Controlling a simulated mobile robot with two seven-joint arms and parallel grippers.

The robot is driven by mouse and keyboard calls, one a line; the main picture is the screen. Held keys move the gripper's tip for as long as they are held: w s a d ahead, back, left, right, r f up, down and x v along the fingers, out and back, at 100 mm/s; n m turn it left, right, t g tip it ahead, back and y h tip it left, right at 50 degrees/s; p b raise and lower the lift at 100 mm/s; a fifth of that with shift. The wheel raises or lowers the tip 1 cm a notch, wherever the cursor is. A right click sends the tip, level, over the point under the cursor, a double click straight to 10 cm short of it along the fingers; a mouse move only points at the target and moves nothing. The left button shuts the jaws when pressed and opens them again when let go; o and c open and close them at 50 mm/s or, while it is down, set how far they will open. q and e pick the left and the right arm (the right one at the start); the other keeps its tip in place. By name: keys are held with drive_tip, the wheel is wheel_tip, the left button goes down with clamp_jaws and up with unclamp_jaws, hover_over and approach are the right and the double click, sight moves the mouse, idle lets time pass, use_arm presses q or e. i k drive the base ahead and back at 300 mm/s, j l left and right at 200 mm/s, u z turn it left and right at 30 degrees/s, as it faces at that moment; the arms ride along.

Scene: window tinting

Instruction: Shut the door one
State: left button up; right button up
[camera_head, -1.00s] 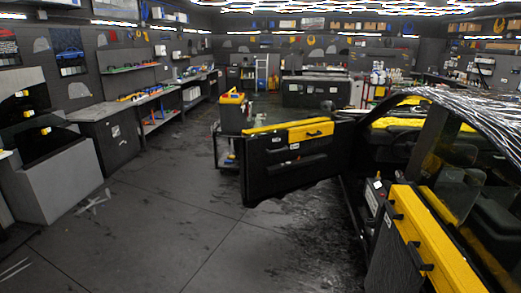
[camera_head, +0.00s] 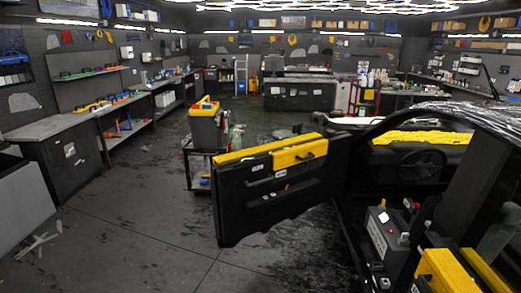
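A car door (camera_head: 270,212) with a black inner panel and a yellow top trim stands swung wide open, its inner side facing me. It is joined to the car (camera_head: 400,150) at the right, whose steering wheel and yellow dashboard show through the door opening. A second yellow-trimmed door or panel (camera_head: 440,272) is at the bottom right, cut by the frame edge. I cannot tell which door is called one. Neither of my grippers is in view.
A cart (camera_head: 194,172) carrying a grey and yellow toolbox (camera_head: 206,125) stands just behind the open door. Workbenches (camera_head: 75,155) line the left wall. Bare dark floor (camera_head: 130,245) lies at the left and front. A battery-like box (camera_head: 385,235) sits by the car's sill.

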sight(239, 188)
drive_tip(key=i+l+z, duration=0.1)
drive_tip(key=i+l, duration=0.25)
drive_tip(key=i, duration=0.15)
drive_tip(key=i+l, duration=0.35)
drive_tip(key=i, duration=0.2)
drive_tip(key=i+l+z, duration=0.1)
drive_tip(key=l, duration=0.2)
drive_tip(key=i+j+z, duration=0.1)
drive_tip(key=i+j, duration=0.2)
drive_tip(key=i+j+z, duration=0.1)
drive_tip(key=i+j, duration=0.2)
drive_tip(key=j, duration=0.2)
